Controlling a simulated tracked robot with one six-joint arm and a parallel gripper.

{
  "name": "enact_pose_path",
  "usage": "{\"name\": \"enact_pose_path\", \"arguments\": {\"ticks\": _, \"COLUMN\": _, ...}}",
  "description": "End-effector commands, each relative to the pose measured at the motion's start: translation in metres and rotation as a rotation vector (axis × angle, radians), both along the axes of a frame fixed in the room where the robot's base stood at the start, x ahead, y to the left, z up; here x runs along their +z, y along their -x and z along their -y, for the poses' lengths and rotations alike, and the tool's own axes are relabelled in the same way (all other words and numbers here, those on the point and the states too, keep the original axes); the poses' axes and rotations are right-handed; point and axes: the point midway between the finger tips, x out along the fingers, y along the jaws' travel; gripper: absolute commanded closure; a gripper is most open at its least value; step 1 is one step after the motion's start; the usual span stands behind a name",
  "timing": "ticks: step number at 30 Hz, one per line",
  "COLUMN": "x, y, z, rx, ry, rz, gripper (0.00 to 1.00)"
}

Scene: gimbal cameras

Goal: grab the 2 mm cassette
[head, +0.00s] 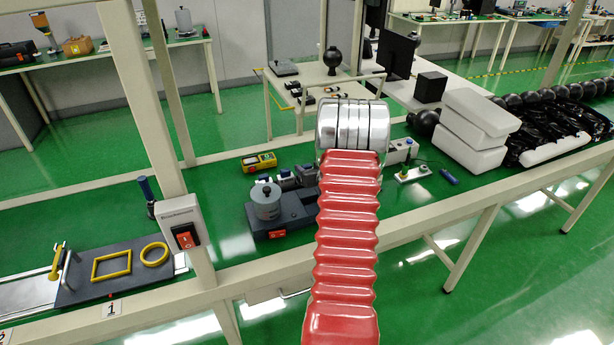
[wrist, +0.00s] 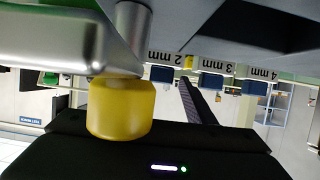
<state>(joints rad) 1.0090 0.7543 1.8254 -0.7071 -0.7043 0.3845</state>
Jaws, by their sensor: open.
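The wrist view is upside down. A 2 mm label (wrist: 170,57) sits in a row with a 3 mm label (wrist: 213,65) and a 4 mm label (wrist: 262,74). A small blue block (wrist: 160,74) adjoins the 2 mm label, apparently the 2 mm cassette. Similar blocks adjoin the other two labels. My gripper is only partly in the wrist view, as a black housing with a small light along the bottom. It is open, with no cassette held, and apart from the blocks. Its fingertips cannot be made out clearly. In the head view my red arm hides it.
A large yellow cylinder (wrist: 120,108) and a silver body fill the left of the wrist view. In the head view a grey device (head: 267,203) and a yellow meter (head: 259,162) lie on the green bench. A switch box (head: 180,222) is on the post. White blocks (head: 478,125) lie right.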

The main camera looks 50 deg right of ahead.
Motion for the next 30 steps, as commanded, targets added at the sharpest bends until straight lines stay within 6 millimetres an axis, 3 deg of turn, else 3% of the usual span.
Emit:
{"name": "enact_pose_path", "arguments": {"ticks": 12, "x": 0.0002, "y": -0.0006, "z": -0.0014, "rx": 0.002, "ry": 0.0, "rz": 0.0, "gripper": 0.5}}
{"name": "enact_pose_path", "arguments": {"ticks": 30, "x": 0.0002, "y": -0.0006, "z": -0.0014, "rx": 0.002, "ry": 0.0, "rz": 0.0, "gripper": 0.92}}
